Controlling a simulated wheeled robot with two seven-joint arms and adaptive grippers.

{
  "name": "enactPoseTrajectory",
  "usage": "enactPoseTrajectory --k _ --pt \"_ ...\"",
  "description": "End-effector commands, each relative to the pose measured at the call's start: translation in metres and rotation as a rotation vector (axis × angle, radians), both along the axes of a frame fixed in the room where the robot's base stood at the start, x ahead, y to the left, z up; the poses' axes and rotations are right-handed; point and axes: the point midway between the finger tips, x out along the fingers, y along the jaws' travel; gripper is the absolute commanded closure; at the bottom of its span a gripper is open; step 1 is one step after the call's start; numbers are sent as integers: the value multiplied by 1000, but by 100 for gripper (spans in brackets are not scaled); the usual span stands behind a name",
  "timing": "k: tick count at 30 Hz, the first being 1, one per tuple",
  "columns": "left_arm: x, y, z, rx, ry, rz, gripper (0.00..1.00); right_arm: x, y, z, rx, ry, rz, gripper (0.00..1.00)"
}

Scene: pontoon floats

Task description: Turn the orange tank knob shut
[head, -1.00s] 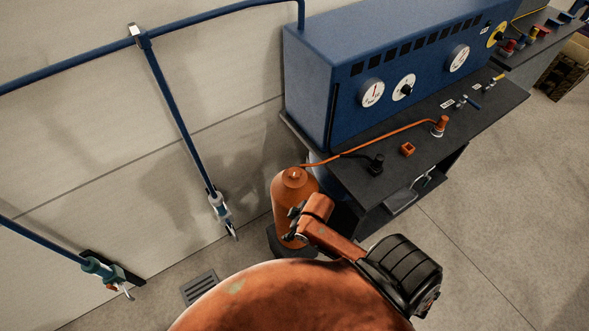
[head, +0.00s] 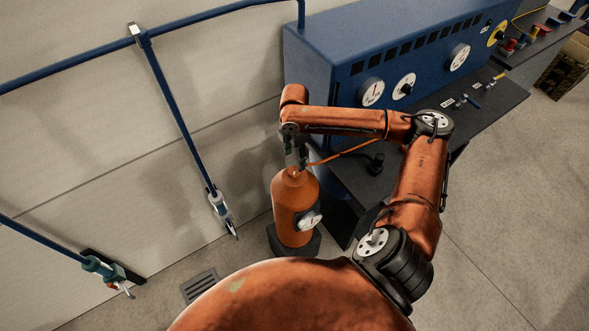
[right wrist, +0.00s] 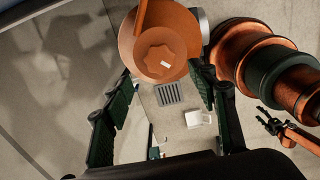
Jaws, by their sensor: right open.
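The orange tank (head: 291,212) stands upright on a dark base beside the bench, with a white gauge (head: 309,221) on its side. Its orange lobed knob (right wrist: 160,52) with a white mark shows from above in the right wrist view. In the head view the knob is mostly hidden by my right gripper (head: 297,158), which points down just above the tank top. In the right wrist view my right gripper (right wrist: 163,84) is open and empty, its fingers spread below the knob in the picture. I cannot tell whether a finger touches it.
The blue console (head: 345,50) with dials and its dark bench (head: 350,185) stand right of the tank. An orange hose (head: 345,152) runs from the tank top over the bench. A hanging pipe fitting (head: 221,208) and a floor grate (head: 200,286) are to the left.

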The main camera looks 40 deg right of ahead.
Motion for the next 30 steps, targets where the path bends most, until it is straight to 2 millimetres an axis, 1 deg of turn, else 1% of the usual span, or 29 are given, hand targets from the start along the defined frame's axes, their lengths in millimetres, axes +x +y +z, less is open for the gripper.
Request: enactPoseTrajectory --k 2,12,15,19,26,27,30 --pt "0 0 0 0 0 0 47 -1 -1 -6 1 5 0 47" --pt "0 0 0 1 0 1 47 -1 0 -58 0 4 -1 47" --pt "0 1 1 1 0 1 47 0 0 -68 1 2 -1 47" --pt "0 1 1 1 0 1 47 0 0 -74 0 2 0 47" --pt "0 1 1 1 0 1 47 0 0 -75 0 1 0 47" --pt "0 1 1 1 0 1 47 0 0 -75 0 1 0 48" --pt "0 1 1 1 0 1 47 0 0 -75 0 1 -1 55"
